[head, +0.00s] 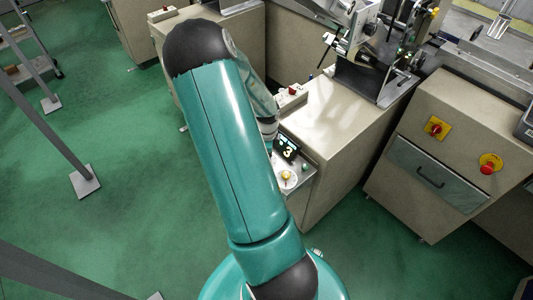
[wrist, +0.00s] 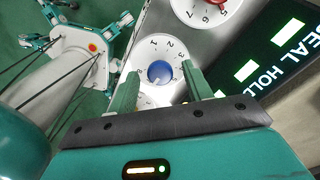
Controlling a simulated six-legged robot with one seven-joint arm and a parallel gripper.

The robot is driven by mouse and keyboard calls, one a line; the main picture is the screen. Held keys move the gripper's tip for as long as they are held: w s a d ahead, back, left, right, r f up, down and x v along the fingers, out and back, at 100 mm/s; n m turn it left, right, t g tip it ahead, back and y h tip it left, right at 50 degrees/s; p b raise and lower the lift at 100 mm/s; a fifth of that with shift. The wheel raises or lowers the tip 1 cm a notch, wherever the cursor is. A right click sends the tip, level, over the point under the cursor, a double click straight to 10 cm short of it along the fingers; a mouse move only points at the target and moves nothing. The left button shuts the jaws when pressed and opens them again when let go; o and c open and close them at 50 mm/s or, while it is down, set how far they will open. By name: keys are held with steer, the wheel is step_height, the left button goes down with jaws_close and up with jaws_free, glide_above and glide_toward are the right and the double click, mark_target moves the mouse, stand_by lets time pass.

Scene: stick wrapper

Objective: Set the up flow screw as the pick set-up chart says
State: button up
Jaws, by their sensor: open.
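In the wrist view my gripper (wrist: 161,70) is open, with one green finger on each side of a round blue knob (wrist: 160,74). I cannot tell whether the fingers touch it. The knob sits on a white numbered dial (wrist: 154,48); its 1, 2 and 3 show, and its lower part is hidden by my gripper. No label names this knob as the up flow screw. In the head view my arm hides my gripper. A small panel there shows a display (head: 287,149) reading 3 and a dial with a yellow knob (head: 287,175). I see no set-up chart.
A second dial (wrist: 203,15) with a red knob is close above the blue one. A black "SEAL HOLD" panel (wrist: 275,60) with lit bars lies to the right. A beige cabinet (head: 325,130) carries machinery; another cabinet (head: 455,140) stands right.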

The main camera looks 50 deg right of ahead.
step_height(320, 180, up, 14)
stand_by(0.6)
steer(key=shift+f, duration=0.1)
